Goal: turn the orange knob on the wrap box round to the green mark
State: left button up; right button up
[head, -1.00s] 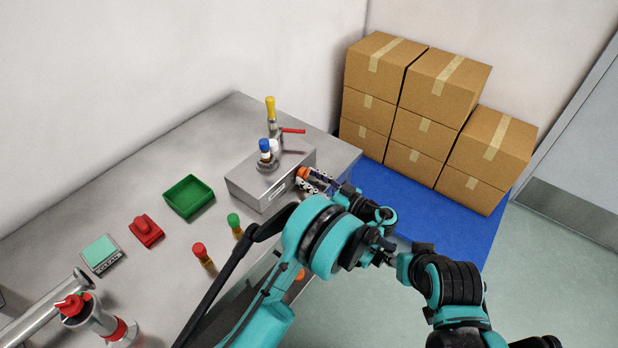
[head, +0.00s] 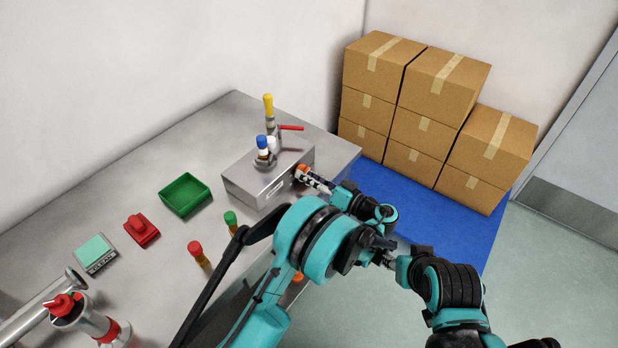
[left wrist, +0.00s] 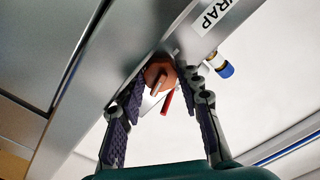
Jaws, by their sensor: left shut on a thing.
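The wrap box (head: 262,182) is a grey metal box on the table. Its orange knob (head: 301,169) is on the side facing my left arm, and it also shows in the left wrist view (left wrist: 160,70), just under the box edge near the WRAP label (left wrist: 214,14). My left gripper (head: 308,175) is at that side, shut on the orange knob, with a finger on each side in the wrist view. A slim pointer shows on the knob's face. I cannot make out the green mark.
Blue-capped (head: 262,146) and yellow-capped (head: 268,108) parts stand on or behind the box, near a red lever (head: 290,128). A green tray (head: 186,195), a red block (head: 141,230) and red-capped (head: 196,250) and green-capped (head: 231,220) tubes are left. Cartons (head: 420,130) stand behind.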

pick_arm(q)
jog(key=o, duration=1.2)
jog(key=shift+a, duration=0.1)
jog(key=shift+c, duration=0.2)
